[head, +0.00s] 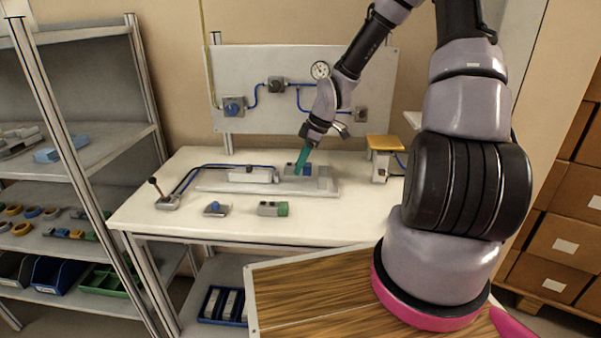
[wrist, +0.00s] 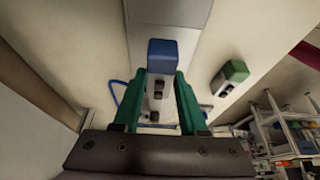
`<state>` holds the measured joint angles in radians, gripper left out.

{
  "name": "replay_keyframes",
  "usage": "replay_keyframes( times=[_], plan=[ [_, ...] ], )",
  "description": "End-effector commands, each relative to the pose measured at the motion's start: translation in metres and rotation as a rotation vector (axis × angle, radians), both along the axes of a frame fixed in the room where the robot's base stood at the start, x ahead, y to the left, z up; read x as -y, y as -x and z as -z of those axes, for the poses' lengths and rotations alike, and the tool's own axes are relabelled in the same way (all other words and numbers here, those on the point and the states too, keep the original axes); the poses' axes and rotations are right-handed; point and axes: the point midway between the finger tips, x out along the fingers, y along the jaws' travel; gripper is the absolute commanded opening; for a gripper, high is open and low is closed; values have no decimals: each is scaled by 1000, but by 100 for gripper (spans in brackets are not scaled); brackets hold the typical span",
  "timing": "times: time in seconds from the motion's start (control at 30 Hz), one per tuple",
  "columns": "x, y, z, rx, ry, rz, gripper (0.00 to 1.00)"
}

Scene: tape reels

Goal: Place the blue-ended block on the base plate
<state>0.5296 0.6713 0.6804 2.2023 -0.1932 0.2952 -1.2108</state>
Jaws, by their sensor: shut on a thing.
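The blue-ended block (wrist: 160,55) is between the green fingers of my gripper (wrist: 161,88) in the wrist view, its blue end toward the top of the picture and its grey body between the fingers. In the head view my gripper (head: 302,166) points down at the right part of the base plate (head: 222,186), a flat grey plate on the white table. The block's blue part shows at the fingertips there. The plate also shows in the wrist view (wrist: 165,13), behind the block. I cannot tell whether the block touches the plate.
A green-ended block (head: 273,208) lies on the table in front of the plate, with a small blue-and-grey part (head: 215,209) to its left. A lever (head: 165,198) stands at the left. A yellow-topped stand (head: 383,145) is at the right. The table's front is mostly clear.

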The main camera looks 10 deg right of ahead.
Motion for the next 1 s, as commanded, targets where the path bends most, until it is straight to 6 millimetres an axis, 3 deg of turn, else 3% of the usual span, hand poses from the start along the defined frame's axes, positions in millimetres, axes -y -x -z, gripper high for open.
replay_keyframes(
  times=[0.2, 0.53, 0.57, 0.63, 1.0],
  plan=[
    [-1, 1, 29, -3, -1, -1, 0],
    [0, 0, 32, -1, 0, 0, 0],
    [0, 0, 33, 0, 0, 0, 46],
    [0, 0, 32, 0, 0, 1, 72],
    [0, 0, 29, 0, 0, 1, 72]
  ],
)
